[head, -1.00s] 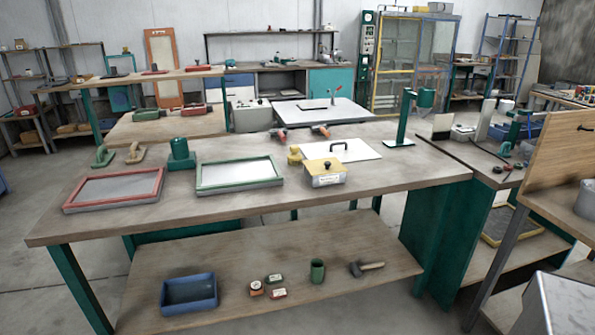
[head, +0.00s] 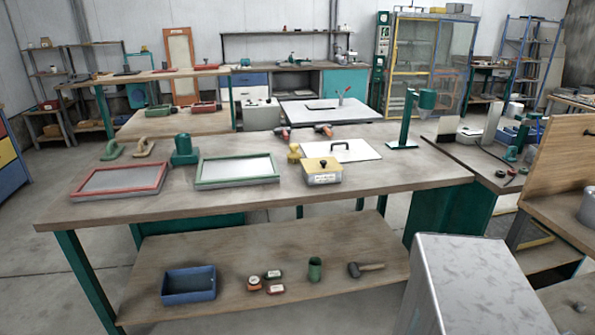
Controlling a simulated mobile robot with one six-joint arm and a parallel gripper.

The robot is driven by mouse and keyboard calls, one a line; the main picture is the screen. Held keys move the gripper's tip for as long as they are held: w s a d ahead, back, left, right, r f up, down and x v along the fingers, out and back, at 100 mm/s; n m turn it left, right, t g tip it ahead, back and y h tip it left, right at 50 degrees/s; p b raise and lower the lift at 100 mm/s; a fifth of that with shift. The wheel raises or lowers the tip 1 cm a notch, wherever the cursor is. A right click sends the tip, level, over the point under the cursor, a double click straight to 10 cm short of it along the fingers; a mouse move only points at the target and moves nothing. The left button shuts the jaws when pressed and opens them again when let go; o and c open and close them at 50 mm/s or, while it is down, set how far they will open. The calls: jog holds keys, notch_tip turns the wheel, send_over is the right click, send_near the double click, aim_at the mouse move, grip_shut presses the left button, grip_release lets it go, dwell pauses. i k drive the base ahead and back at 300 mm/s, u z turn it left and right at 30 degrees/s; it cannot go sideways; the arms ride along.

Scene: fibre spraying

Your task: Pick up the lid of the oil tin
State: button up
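A low grey tin (head: 322,178) with a pale label on its front stands on the main workbench, right of the green-framed tray. Its yellow lid (head: 312,166) is on top and has a small dark knob (head: 323,164). The label is too small to read, so I cannot tell whether it is the oil tin. Several small tins (head: 273,275) lie on the lower shelf; their contents are also unclear. My gripper is not in view.
The main bench (head: 400,187) holds a red-framed tray (head: 120,181), a green-framed tray (head: 237,170), a white board (head: 350,152) and a green stand (head: 404,128). The bench front is clear. A large grey block (head: 475,295), perhaps mine, fills the near lower right.

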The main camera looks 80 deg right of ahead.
aim_at(324, 164)
jog(key=u, duration=0.7)
jog(key=k, duration=2.05)
jog(key=z, duration=0.8)
